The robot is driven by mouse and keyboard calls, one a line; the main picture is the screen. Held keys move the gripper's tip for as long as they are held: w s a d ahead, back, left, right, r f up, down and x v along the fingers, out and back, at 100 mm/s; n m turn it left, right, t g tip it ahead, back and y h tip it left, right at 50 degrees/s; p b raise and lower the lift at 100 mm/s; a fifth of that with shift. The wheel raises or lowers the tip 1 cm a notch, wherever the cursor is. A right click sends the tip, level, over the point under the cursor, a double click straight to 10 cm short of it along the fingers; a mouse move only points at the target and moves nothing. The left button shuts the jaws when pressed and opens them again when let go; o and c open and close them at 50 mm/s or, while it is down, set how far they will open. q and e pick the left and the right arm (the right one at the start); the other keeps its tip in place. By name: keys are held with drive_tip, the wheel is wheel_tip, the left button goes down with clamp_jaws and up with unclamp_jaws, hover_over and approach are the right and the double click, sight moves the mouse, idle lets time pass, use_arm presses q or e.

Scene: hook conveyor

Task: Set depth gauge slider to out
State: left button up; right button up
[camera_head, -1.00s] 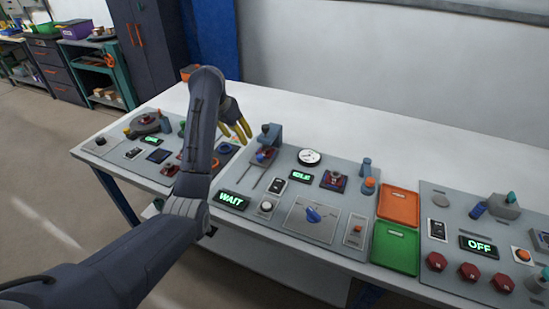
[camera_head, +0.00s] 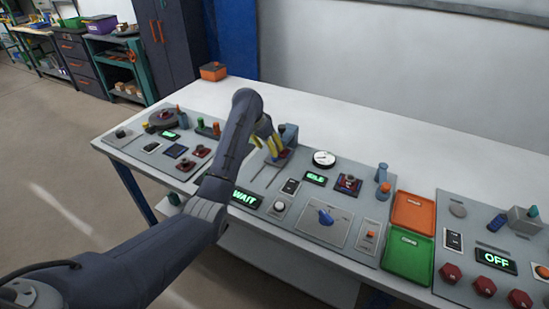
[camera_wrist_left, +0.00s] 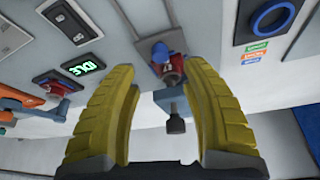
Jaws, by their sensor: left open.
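A small fixture with a blue-grey bracket (camera_head: 289,134) stands at the back of the middle panel, probably the depth gauge. My left gripper (camera_head: 267,149) is open, with yellow fingers over this fixture. In the wrist view the fixture lies between the open fingers (camera_wrist_left: 160,68), and I cannot tell whether they touch it. My arm and fingers partly hide it in the head view. My right gripper is not in view.
The middle panel also holds a blue dial (camera_head: 326,217), a round gauge (camera_head: 324,159), a WAIT display (camera_head: 246,199) and a blue-grey post (camera_head: 382,172). An orange tray (camera_head: 413,212) and a green tray (camera_head: 408,255) lie to its right.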

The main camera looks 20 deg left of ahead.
use_arm(q)
drive_tip(key=shift+x, duration=3.85)
drive_tip(key=shift+c, duration=0.3)
clamp_jaws()
